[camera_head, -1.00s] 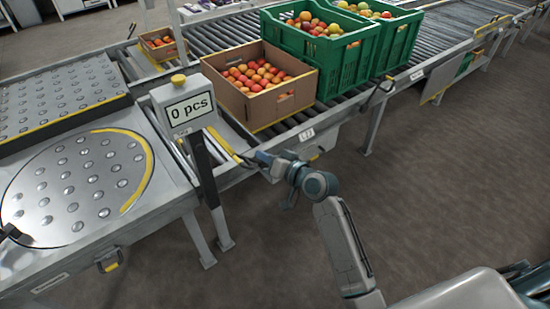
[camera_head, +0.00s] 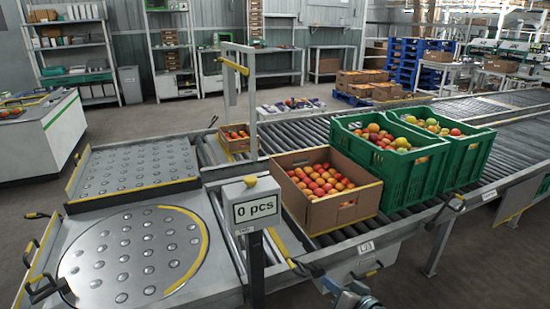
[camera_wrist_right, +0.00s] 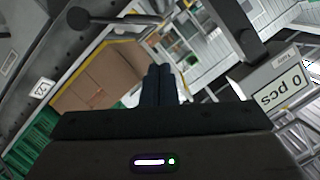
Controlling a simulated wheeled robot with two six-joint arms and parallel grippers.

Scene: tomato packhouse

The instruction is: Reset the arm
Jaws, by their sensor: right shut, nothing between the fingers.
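My right gripper (camera_head: 328,285) shows at the bottom edge in the head view, in front of the conveyor's near side and right of the counter post. Most of its arm is cut off by the frame. In the right wrist view its two dark fingers (camera_wrist_right: 160,86) are together, with nothing between them. The cardboard box (camera_wrist_right: 100,80) lies beyond the fingers to the left in that view, apart from them. My left gripper is not in view.
A "0 pcs" display (camera_head: 255,207) stands on a post close left of the gripper. The roller conveyor holds a cardboard box of tomatoes (camera_head: 345,208) and green crates (camera_head: 412,180). Ball-transfer tables (camera_head: 75,225) lie left. Open floor (camera_head: 480,265) shows at right.

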